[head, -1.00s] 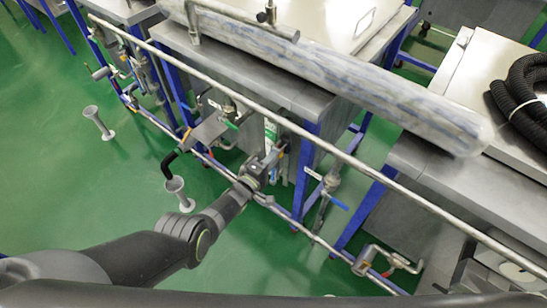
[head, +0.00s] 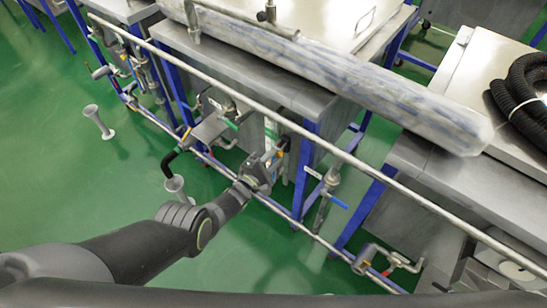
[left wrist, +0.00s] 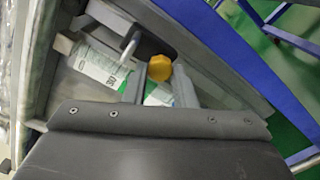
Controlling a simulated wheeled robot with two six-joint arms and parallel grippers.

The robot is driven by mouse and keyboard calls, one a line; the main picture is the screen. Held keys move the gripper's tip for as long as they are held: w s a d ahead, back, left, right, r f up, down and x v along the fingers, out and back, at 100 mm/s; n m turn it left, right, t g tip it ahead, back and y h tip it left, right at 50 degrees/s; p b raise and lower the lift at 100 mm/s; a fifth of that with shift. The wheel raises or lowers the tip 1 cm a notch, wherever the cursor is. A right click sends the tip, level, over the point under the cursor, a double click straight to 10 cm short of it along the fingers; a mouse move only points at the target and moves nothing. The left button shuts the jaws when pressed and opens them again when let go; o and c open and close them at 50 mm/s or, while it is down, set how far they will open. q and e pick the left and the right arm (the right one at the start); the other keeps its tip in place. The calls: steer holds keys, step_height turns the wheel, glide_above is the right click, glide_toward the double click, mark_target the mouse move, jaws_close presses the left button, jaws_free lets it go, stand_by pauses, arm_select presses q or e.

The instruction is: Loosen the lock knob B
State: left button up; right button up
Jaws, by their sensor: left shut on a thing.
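A yellow-orange knob (left wrist: 159,68) sits between the two grey fingers of my left gripper (left wrist: 158,66) in the left wrist view. The gripper is shut on it. A white and green label (left wrist: 100,68) with dark print is beside the knob; I cannot read the print surely. In the head view my left gripper (head: 270,165) is at the pipe frame near the centre, and only a small orange patch shows near its tip. The gripper body hides part of the fixture behind the knob. My right gripper is not in view.
A long pale rail (head: 320,150) runs diagonally above my gripper. Blue-handled (head: 339,202) and green-handled (head: 229,124) valves are nearby. A wrapped tube (head: 360,85) lies on steel tables behind. Grey flared stands (head: 98,120) are on the green floor, which is open at left.

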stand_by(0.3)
arm_select(q)
steer(key=o, duration=1)
steer(key=shift+s+a+r+p, duration=0.1)
steer(key=shift+s+a+p, duration=0.15)
steer(key=shift+p, duration=0.1)
steer(key=p+v, duration=0.7)
steer(key=v, duration=0.9)
steer(key=shift+s+a+p, duration=0.2)
steer(key=shift+s+p, duration=0.15)
steer(key=shift+p, duration=0.05)
